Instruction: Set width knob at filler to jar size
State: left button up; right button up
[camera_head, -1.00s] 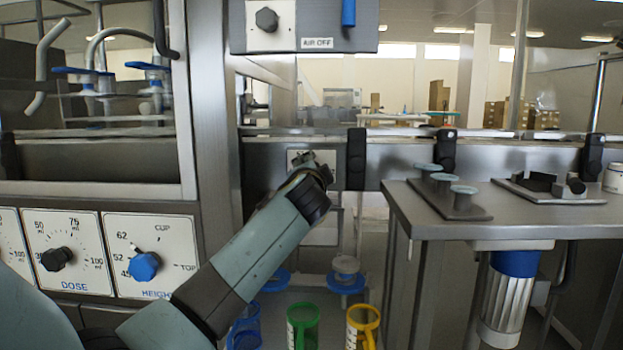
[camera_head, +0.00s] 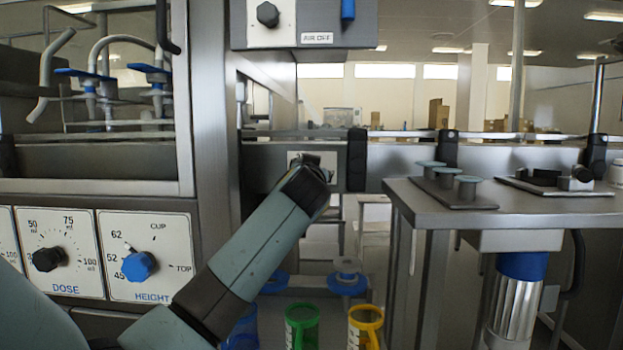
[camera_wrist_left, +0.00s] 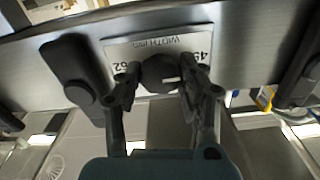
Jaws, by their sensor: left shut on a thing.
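The width knob (camera_wrist_left: 160,74) is a dark round knob on a white plate (camera_wrist_left: 116,50) marked "WIDTH mm", with 49 and 62 readable in the left wrist view. My left gripper (camera_wrist_left: 158,80) is shut on the knob, one finger on each side. In the head view my left gripper (camera_head: 312,172) reaches the same plate on the filler's rail, and the arm hides most of the knob. The knob's pointer setting is too small to read. My right gripper does not show.
A blue height knob (camera_head: 138,266) and a black dose knob (camera_head: 48,259) sit on white panels at left. A metal table (camera_head: 545,212) with several round pads stands at right. Green (camera_head: 301,325) and yellow (camera_head: 366,325) holders lie below.

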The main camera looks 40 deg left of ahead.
pick_arm(q)
jog(key=shift+f+n+b, duration=0.25)
jog(key=shift+n+b, duration=0.15)
jog(key=shift+n, duration=0.7)
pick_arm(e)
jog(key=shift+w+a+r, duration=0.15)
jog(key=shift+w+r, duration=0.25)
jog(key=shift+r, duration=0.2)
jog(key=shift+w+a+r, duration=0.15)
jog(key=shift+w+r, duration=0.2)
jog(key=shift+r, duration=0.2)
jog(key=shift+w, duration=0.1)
pick_arm(q)
jog(key=o, duration=1.1)
jog(key=shift+r, duration=0.15)
jog(key=shift+o, duration=0.2)
jog(key=v, duration=1.2)
